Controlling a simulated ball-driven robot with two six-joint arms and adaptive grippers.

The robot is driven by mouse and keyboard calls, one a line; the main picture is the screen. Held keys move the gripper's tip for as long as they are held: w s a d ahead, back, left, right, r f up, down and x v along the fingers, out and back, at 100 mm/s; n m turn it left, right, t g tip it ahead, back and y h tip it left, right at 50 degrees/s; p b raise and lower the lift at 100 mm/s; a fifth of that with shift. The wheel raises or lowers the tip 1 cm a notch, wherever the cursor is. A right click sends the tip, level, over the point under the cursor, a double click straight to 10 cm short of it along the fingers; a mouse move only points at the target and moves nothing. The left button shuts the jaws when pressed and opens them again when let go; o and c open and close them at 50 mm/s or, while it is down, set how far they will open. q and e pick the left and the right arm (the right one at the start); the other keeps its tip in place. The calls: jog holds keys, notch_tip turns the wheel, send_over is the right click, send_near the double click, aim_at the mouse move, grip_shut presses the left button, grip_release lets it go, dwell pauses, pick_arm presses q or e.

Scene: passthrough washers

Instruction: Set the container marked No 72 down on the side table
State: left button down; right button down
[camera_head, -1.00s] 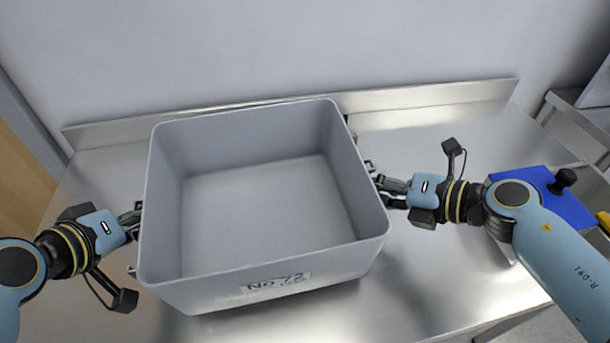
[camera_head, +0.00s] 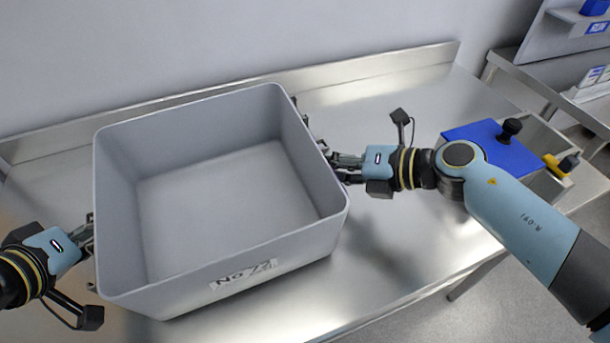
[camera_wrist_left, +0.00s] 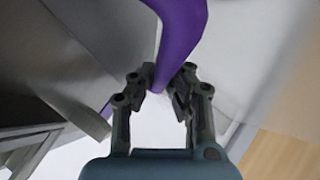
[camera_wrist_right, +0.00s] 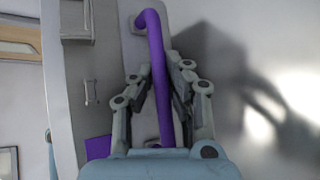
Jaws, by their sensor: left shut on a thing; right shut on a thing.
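The container marked No 72 (camera_head: 225,195) is a large open grey box. It looks empty and level, with its label on the near wall, over the steel table (camera_head: 400,270). I cannot tell whether its bottom touches the table. My left gripper (camera_head: 88,240) is at its left wall, shut on a purple handle (camera_wrist_left: 180,35) in the left wrist view. My right gripper (camera_head: 335,165) is at its right wall, shut on another purple handle (camera_wrist_right: 158,60) in the right wrist view. The handles are hidden in the head view.
A blue-topped box (camera_head: 485,145) with a black knob stands right of my right gripper, partly behind my arm. A yellow-and-black item (camera_head: 562,163) lies beside it. A raised steel edge (camera_head: 370,68) runs along the back wall. Another bench (camera_head: 530,75) stands at the far right.

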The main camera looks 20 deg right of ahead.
pick_arm(q)
jog(key=shift+f+b, duration=0.6)
jog(key=shift+f, duration=0.05)
pick_arm(e)
jog(key=shift+f, duration=0.65)
pick_arm(q)
jog(key=c, duration=1.4)
grip_release()
jog(key=shift+r, duration=0.1)
pick_arm(e)
jog(key=c, duration=1.4)
grip_release()
jog(key=shift+r, duration=0.1)
pick_arm(q)
jog(key=o, duration=0.8)
pick_arm(e)
jog(key=shift+a, duration=0.1)
pick_arm(q)
jog(key=v, duration=0.8)
